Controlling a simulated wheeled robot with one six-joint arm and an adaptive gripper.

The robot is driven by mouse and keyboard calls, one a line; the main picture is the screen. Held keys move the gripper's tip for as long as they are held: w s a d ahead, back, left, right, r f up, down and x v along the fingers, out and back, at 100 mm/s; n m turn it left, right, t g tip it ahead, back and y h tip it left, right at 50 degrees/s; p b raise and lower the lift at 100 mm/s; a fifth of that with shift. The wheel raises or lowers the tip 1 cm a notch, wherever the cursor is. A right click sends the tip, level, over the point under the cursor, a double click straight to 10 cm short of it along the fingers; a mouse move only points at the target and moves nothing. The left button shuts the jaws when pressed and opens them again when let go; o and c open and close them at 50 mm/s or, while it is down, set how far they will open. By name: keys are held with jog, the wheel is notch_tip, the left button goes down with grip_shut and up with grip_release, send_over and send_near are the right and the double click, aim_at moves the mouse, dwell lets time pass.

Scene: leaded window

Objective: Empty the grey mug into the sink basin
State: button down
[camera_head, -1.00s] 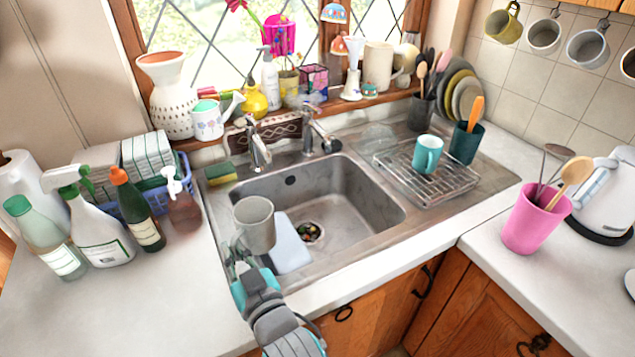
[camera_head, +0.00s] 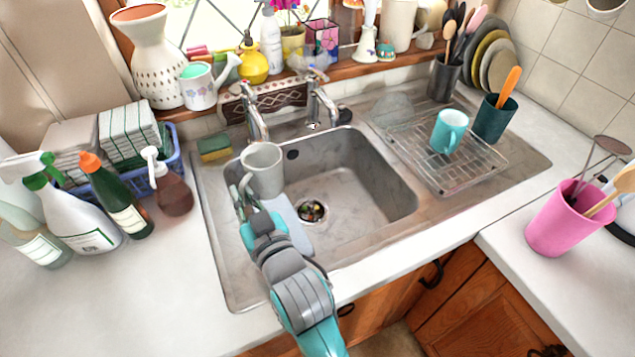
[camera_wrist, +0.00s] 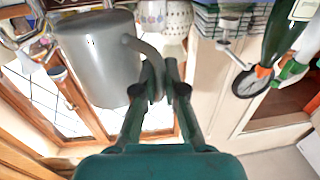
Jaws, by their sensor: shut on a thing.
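The grey mug (camera_head: 264,172) is held in the air over the left part of the sink basin (camera_head: 345,205) in the head view. It looks close to upright, and its inside is too unclear to tell what it holds. My gripper (camera_head: 243,200) is shut on the mug's handle at its near left side. In the wrist view the mug (camera_wrist: 100,60) fills the upper left, and my gripper (camera_wrist: 165,75) has its fingers around the handle. A pale board or cloth (camera_head: 290,222) lies in the basin below the mug. The drain (camera_head: 312,211) shows to the right, with bits in it.
Two taps (camera_head: 322,100) stand behind the basin. A sponge (camera_head: 213,148) sits at its back left corner. Bottles (camera_head: 118,195) and a blue basket (camera_head: 172,165) crowd the left counter. A teal mug (camera_head: 449,131) stands on the drying rack (camera_head: 470,178). The basin's right half is free.

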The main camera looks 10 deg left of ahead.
aim_at(272, 189)
jog(key=shift+w+d+r, duration=0.1)
jog(key=w+d+m, duration=0.1)
jog(key=m, duration=0.1)
jog(key=d+f+m, duration=0.1)
jog(key=m, duration=0.1)
jog(key=shift+w, duration=0.35)
jog(key=shift+w+d+r+m, duration=0.15)
jog(key=shift+w+d+m, duration=0.25)
jog(key=shift+m, duration=0.3)
jog(key=shift+w+d, duration=0.2)
jog(key=shift+w, duration=0.05)
jog(key=shift+w+d+f+m+g, duration=0.15)
jog(key=shift+w+d+f+m, duration=0.1)
jog(key=shift+f+m, duration=0.15)
jog(key=shift+w+d+f+m+g, duration=0.15)
jog(key=shift+w+d+f+m, duration=0.1)
jog(key=shift+m, duration=0.25)
jog(key=shift+w+d+f+m, duration=0.25)
jog(key=shift+w+d+m, duration=0.1)
jog(key=shift+m, duration=0.5)
jog(key=shift+w+d+f+m, duration=0.3)
jog(key=shift+d+m, duration=0.05)
jog(key=shift+m, duration=0.45)
jog(key=shift+w+d+f+m, duration=0.25)
jog(key=shift+w+d+m, duration=0.1)
jog(key=shift+m, duration=0.5)
